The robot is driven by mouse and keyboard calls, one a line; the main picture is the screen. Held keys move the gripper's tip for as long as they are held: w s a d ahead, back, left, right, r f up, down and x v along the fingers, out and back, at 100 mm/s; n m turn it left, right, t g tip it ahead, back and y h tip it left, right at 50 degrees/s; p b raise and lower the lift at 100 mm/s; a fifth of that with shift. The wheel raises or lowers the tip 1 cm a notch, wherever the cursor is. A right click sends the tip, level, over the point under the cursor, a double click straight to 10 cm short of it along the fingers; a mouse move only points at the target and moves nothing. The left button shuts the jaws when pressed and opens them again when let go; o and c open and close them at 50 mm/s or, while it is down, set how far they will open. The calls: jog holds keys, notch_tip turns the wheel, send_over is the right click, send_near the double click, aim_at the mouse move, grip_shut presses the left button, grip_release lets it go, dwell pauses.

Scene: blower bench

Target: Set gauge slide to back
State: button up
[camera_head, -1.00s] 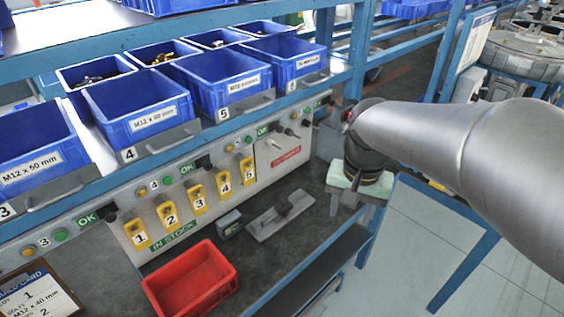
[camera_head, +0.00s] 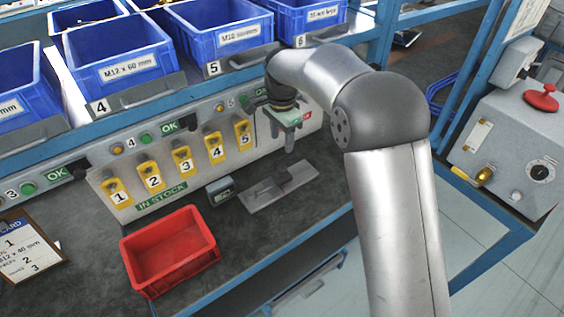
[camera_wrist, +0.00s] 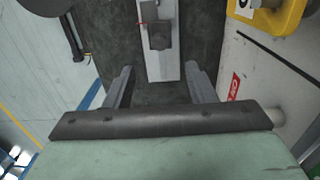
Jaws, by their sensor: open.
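The gauge, a grey metal plate (camera_head: 262,196) with a raised block (camera_head: 284,182) on it, lies on the dark bench in the head view. A small grey box with a display (camera_head: 221,190) stands at its left. In the wrist view, the gauge shows as a pale rail (camera_wrist: 165,65) with a dark slide block (camera_wrist: 159,36) on it, ahead of my fingers. My gripper (camera_head: 289,146) is above and behind the gauge, near the panel, empty. In the wrist view, the two fingers of my gripper (camera_wrist: 160,86) are wide apart, with the rail's near end between them in the picture.
A red bin (camera_head: 172,252) stands on the bench left of the gauge. A pale panel (camera_head: 150,200) with several yellow numbered tags runs behind it. Blue bins (camera_head: 232,42) stand on the shelf above. The bench front beside the gauge is clear.

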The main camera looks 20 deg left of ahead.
aim_at(285, 166)
notch_tip(285, 166, down, 10)
jog(key=shift+f+p, duration=0.15)
jog(key=shift+p, duration=0.3)
grip_shut()
jog(key=shift+w+d+f, duration=0.1)
jog(key=shift+w+d, duration=0.3)
jog(key=shift+w, duration=0.1)
jog(key=shift+w+d, duration=0.15)
jog(key=shift+w, duration=0.05)
grip_release()
jog(key=shift+r, duration=0.2)
notch_tip(285, 166, up, 7)
jog(key=b, duration=0.1)
jog(key=shift+r, duration=0.2)
